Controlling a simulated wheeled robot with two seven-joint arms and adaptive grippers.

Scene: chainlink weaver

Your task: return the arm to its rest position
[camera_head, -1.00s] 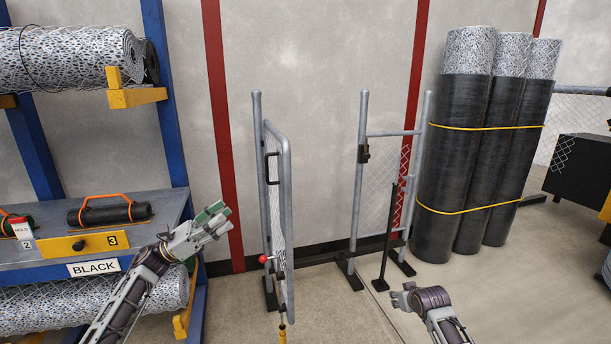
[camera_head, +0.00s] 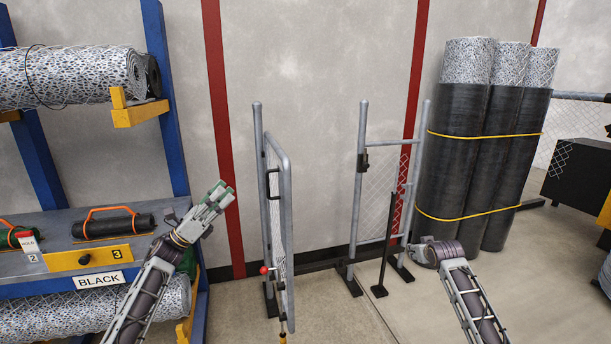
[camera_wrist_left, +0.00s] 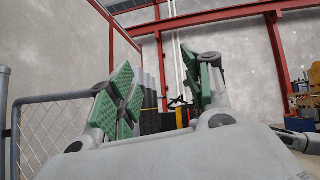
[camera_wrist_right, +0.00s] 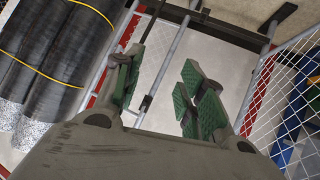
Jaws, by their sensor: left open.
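My left gripper (camera_head: 216,197) is raised in front of the shelf's right end, left of the gate, and points up. In the left wrist view its green-padded fingers (camera_wrist_left: 157,85) stand apart with nothing between them. My right gripper (camera_head: 418,252) is low in front of the gate's right frame, partly hidden by its own wrist. In the right wrist view its green-padded fingers (camera_wrist_right: 160,85) are apart and empty. Both grippers appear clear of other objects.
A grey mesh gate (camera_head: 283,215) stands ajar beside the left gripper, with a right frame (camera_head: 361,210). A blue shelf (camera_head: 40,160) holds mesh rolls and a black roll (camera_head: 112,227) at left. Tall wrapped rolls (camera_head: 480,150) stand at right. Floor in front is open.

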